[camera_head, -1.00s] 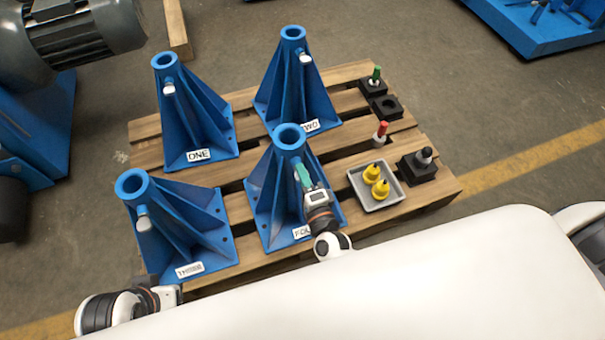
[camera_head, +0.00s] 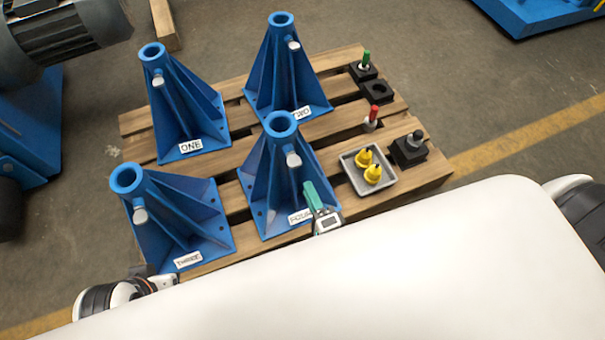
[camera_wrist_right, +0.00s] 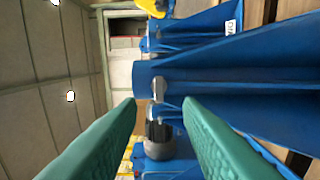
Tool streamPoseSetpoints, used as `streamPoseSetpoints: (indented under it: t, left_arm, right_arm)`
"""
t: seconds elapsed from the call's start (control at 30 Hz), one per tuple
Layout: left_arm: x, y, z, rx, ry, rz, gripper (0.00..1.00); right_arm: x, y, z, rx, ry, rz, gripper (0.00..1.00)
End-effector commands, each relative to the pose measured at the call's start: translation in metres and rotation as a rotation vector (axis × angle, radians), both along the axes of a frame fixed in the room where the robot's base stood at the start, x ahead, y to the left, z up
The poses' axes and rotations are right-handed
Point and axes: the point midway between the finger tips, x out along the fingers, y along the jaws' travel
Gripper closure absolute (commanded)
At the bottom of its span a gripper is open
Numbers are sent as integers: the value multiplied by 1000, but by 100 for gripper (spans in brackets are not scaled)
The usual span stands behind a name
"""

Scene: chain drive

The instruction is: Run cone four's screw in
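Cone four (camera_head: 268,185) is a blue ribbed cone stand at the front right of the stands. Its silver screw (camera_head: 293,160) sticks out of its upper side; how deep it sits I cannot tell. My right gripper (camera_head: 307,187), with green fingers, is just below and in front of that screw, apart from it. In the right wrist view my right gripper (camera_wrist_right: 160,102) is open and empty, and a silver screw (camera_wrist_right: 158,90) on a blue cone shows beyond the gap between the fingers. My left gripper (camera_head: 150,275) is low at the left beside cone three, its fingers unclear.
Cones one (camera_head: 185,110), two (camera_head: 283,75) and three (camera_head: 170,215) stand on the wooden pallet (camera_head: 335,62). To the right are a grey tray (camera_head: 393,183) with two yellow pieces, a red-topped piece (camera_head: 372,118) and black blocks (camera_head: 408,152).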

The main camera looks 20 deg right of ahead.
Motion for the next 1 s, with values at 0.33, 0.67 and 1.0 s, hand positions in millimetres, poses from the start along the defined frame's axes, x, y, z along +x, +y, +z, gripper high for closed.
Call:
streamPoseSetpoints:
  t: [0.33, 0.67, 1.0]
  left_arm:
    - [0, 0, 2, 0, 0, 0, 67]
    - [0, 0, 2, 0, 0, 0, 67]
    - [0, 0, 2, 0, 0, 0, 67]
  right_arm:
    - [-25, -1, 0, 1, -1, 0, 67]
    - [-24, -1, 0, 1, -1, 0, 67]
    - [-13, 16, 9, -86, 36, 98, 67]
